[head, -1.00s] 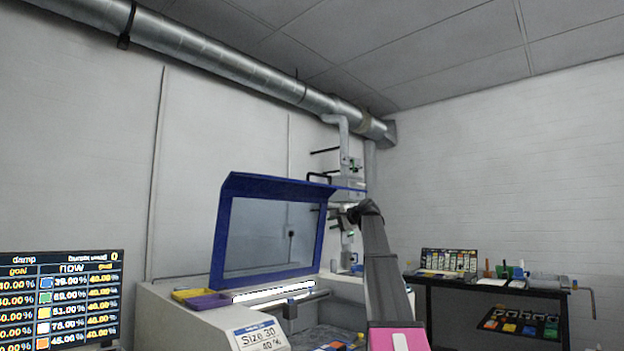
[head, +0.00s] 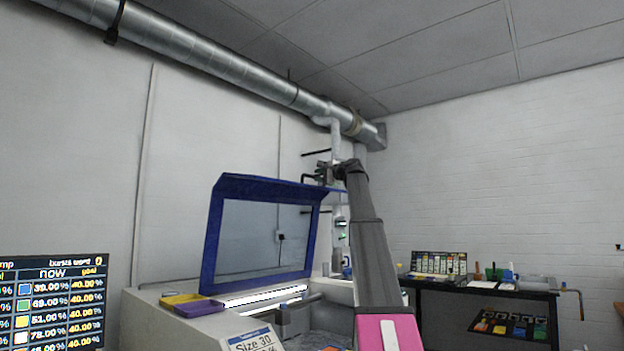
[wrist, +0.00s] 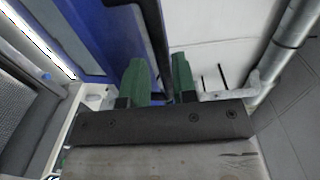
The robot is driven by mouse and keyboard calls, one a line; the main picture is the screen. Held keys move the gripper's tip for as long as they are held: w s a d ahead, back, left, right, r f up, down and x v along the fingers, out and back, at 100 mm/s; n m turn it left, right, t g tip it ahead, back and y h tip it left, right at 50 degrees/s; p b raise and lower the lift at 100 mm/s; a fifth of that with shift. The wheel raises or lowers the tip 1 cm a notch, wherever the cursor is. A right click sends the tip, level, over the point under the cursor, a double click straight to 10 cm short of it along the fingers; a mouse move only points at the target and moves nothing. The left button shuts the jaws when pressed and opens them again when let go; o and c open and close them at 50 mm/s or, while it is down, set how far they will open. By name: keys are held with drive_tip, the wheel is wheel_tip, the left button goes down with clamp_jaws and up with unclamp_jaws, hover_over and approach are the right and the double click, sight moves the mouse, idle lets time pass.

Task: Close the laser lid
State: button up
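The laser lid (head: 262,187) is a blue frame with a clear pane, standing raised and open on the pale laser machine (head: 150,310). In the head view my gripper (head: 322,174) is up by the lid's top right corner; its fingers are small and dark there. In the wrist view my gripper (wrist: 162,78) has two green fingers set apart, so it is open. The lid's blue frame (wrist: 105,40) fills the upper left of that view. A dark bar (wrist: 153,30) runs down towards the gap between the fingers; I cannot tell whether they touch it.
Yellow and purple trays (head: 198,308) sit on the machine's left top. A screen of percentages (head: 50,305) stands at the lower left. A black bench (head: 440,292) with colour samples is at the right. A silver duct (head: 230,75) runs overhead. The upper right space is clear.

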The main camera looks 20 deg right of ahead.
sight(313, 176)
drive_tip(key=shift+x, duration=2)
clamp_jaws()
drive_tip(key=s+d+f+t+y, duration=0.15)
drive_tip(key=s+d+f, duration=0.25)
drive_tip(key=s+f, duration=0.5)
drive_tip(key=s+d+f+t+y, duration=0.15)
drive_tip(key=s+d+f, duration=0.35)
drive_tip(key=f, duration=0.7)
drive_tip(key=s+d+f+t, duration=0.2)
drive_tip(key=s+d+f, duration=0.2)
drive_tip(key=s+f, duration=0.5)
drive_tip(key=w+f, duration=0.2)
drive_tip(key=f, duration=2)
drive_tip(key=w+f+t+y, duration=0.1)
drive_tip(key=w+f, duration=0.1)
drive_tip(key=f, duration=1.9)
drive_tip(key=shift+a+f, duration=0.25)
drive_tip(key=shift+f, duration=0.15)
unclamp_jaws()
drive_tip(key=shift+w, duration=0.1)
